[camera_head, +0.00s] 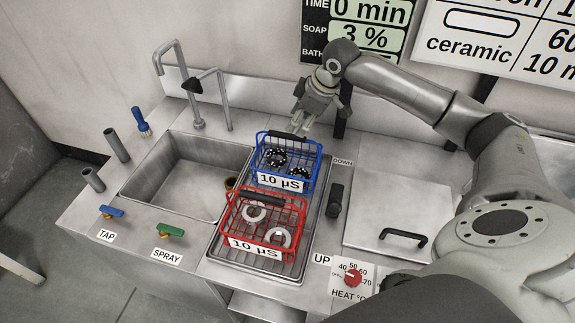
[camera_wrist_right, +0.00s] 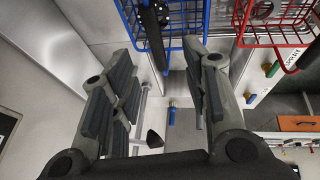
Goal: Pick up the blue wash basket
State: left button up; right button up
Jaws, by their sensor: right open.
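The blue wash basket (camera_head: 280,181) stands at the back of the rack tray beside the sink. It is wire, with a "10 µS" label, a black handle across its top and black-and-white rings inside. My right gripper (camera_head: 302,126) is open just above and behind its handle. In the right wrist view my open right gripper (camera_wrist_right: 160,55) has its fingers spread, with the blue basket (camera_wrist_right: 205,14) at the top edge. The dark handle (camera_wrist_right: 156,42) appears between the fingers there; I cannot tell whether they touch it. My left gripper is not in view.
A red wire basket (camera_head: 262,242) with pale rings stands directly in front of the blue one; it also shows in the right wrist view (camera_wrist_right: 268,36). The sink (camera_head: 165,185) lies left, with taps (camera_head: 195,105) behind. A black lever (camera_head: 335,200) and a lid (camera_head: 385,195) are to the right.

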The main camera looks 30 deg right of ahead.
aim_at(290, 135)
jog(key=p+x, duration=0.1)
jog(key=x, duration=0.3)
jog(key=shift+w+d+f, duration=0.1)
jog(key=shift+w+f, duration=0.1)
jog(key=shift+f, duration=0.1)
jog(key=shift+w+f+p, duration=0.3)
jog(key=shift+f+p, duration=0.25)
jog(key=shift+f, duration=0.05)
jog(key=p+x, duration=0.1)
jog(key=x, duration=0.2)
jog(key=shift+f, duration=0.15)
jog(key=shift+w+f, duration=0.25)
jog(key=shift+f, duration=0.15)
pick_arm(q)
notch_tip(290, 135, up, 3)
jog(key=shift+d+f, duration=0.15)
